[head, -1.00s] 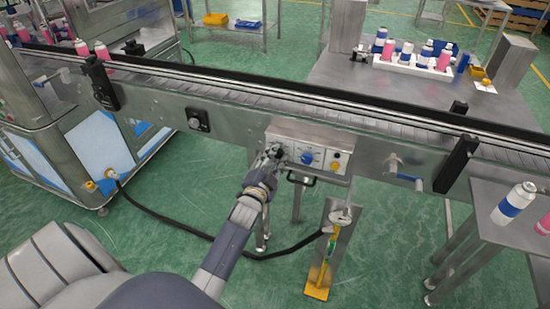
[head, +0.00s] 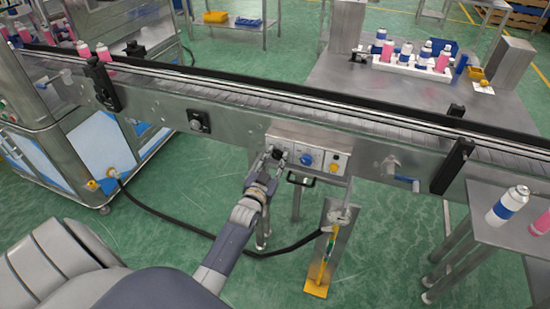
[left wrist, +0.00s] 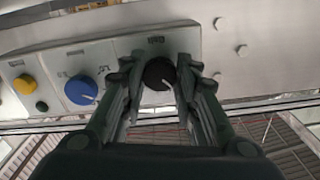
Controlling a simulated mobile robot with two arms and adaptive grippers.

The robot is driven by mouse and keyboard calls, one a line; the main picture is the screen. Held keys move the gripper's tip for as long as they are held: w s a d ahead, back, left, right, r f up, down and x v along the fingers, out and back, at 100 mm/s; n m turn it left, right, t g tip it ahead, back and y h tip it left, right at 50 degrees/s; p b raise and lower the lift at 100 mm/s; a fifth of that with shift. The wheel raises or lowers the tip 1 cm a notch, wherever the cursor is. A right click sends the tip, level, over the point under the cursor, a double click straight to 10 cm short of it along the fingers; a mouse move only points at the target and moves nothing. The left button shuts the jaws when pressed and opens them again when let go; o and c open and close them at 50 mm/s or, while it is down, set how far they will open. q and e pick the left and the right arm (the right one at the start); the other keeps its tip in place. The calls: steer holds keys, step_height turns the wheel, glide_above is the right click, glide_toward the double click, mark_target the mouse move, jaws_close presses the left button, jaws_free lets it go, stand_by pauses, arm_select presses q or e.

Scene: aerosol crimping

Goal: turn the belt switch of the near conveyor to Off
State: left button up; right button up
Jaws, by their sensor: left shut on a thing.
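The near conveyor (head: 235,130) runs across the head view with a control box (head: 318,140) on its front side. My left gripper (head: 272,158) is at the left end of this box. In the left wrist view my left gripper (left wrist: 160,85) is shut on a black knob (left wrist: 158,73), one finger on each side, and the knob's pale pointer line is tilted. My right gripper is not in view.
A black handle (head: 302,181) hangs below the box. A black hose (head: 185,230) runs across the floor. A side table (head: 510,235) with cans stands at the right.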

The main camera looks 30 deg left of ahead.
arm_select(q)
steer(key=shift+n, duration=0.9)
steer(key=o, duration=1.1)
steer(key=shift+c, duration=0.2)
steer(key=v, duration=1.2)
steer(key=shift+f, duration=0.1)
